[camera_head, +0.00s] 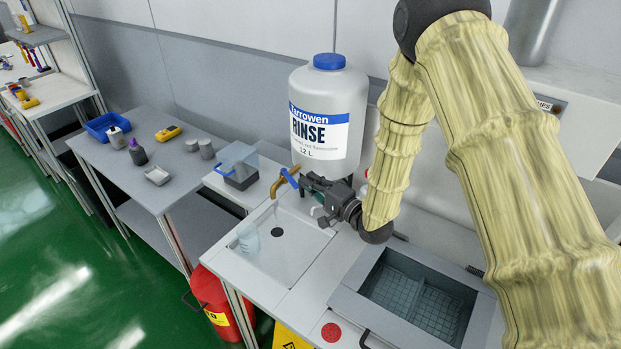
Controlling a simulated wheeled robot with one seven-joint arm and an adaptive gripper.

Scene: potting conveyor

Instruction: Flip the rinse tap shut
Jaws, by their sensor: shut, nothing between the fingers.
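The rinse tap is a brass spout (279,184) at the foot of the large grey rinse bottle (330,115) with a blue cap. Its blue lever (291,178) slants down to the right. My gripper (306,181) is shut and empty, with its fingertips close to the right side of the lever. I cannot tell whether they touch it. A clear beaker (249,238) stands in the white sink (285,262), below and left of the spout. The far side of the tap is partly hidden.
A grey basin (418,295) sits right of the sink. A red bin (217,302) stands on the floor in front. A side table with a blue tray (107,125) is at left.

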